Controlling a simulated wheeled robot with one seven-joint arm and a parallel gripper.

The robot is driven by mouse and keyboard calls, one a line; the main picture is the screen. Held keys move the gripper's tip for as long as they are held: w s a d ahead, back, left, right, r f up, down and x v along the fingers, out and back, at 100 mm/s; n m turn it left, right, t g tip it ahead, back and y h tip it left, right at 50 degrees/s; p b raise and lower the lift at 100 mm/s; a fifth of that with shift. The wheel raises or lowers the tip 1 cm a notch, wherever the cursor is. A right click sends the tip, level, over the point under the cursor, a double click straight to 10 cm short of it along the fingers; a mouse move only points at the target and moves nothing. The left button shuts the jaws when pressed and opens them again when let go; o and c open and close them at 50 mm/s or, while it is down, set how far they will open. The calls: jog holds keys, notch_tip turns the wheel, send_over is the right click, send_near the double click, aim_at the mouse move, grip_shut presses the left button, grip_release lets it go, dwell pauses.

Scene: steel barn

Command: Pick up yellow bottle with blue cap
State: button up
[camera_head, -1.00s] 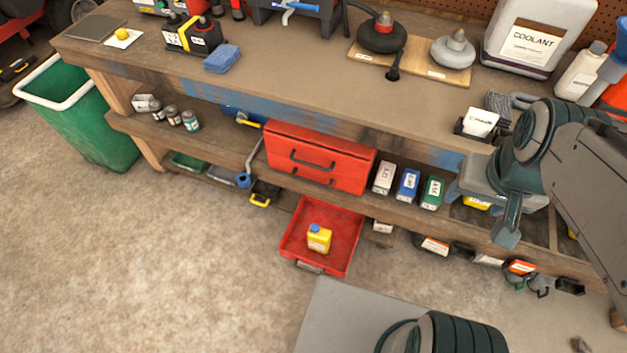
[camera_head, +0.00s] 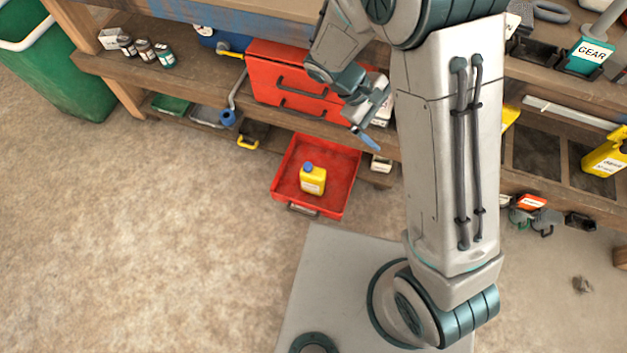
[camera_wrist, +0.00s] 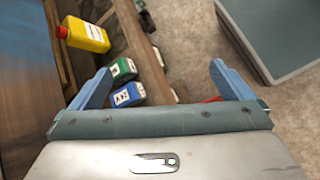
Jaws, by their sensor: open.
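The small yellow bottle with a blue cap (camera_head: 313,182) stands upright in an open red tray-like drawer (camera_head: 338,203) below the bench, in the head view. My gripper (camera_head: 372,128) is above and to the right of the bottle in that picture, in front of the lower shelf, apart from the bottle. In the wrist view my gripper (camera_wrist: 162,78) has its two blue fingers spread wide with nothing held between them. I cannot make out the blue-capped bottle in the wrist view; a yellow bottle with a red cap (camera_wrist: 86,37) shows there instead.
A red toolbox (camera_head: 300,90) sits on the lower shelf behind the drawer. Small green and blue boxes (camera_wrist: 124,70) stand on the shelf. Another yellow bottle (camera_head: 607,155) is at far right. The floor (camera_head: 180,240) left of the drawer is clear.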

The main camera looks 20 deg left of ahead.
jog(key=w+a+f+n+t+h+b, duration=0.1)
jog(key=a+f+n+t+h+b, duration=0.45)
jog(key=f, duration=0.95)
jog(key=n+t+y+b, duration=0.8)
jog(key=n+t+y, duration=0.45)
jog(key=n, duration=0.55)
send_near(310, 179)
jog(key=shift+s+d+r+g, duration=0.15)
jog(key=shift+s+r+g, duration=0.15)
jog(key=shift+s, duration=0.1)
jog(key=shift+w+f, duration=0.2)
jog(key=shift+w, duration=0.05)
jog(key=w, duration=0.2)
jog(key=w+b, duration=0.1)
jog(key=w, duration=0.5)
jog(key=shift+d, duration=0.3)
jog(key=w+b, duration=0.1)
jog(key=w, duration=0.1)
jog(key=w+b, duration=0.1)
jog(key=w, duration=0.1)
jog(key=shift+w+d+f, duration=0.1)
jog(key=shift+d+f, duration=0.1)
jog(key=shift+w+r, duration=0.1)
jog(key=shift+w, duration=0.35)
jog(key=c, duration=1.8)
jog(key=shift+r, duration=0.15)
jog(key=shift+c, duration=0.4)
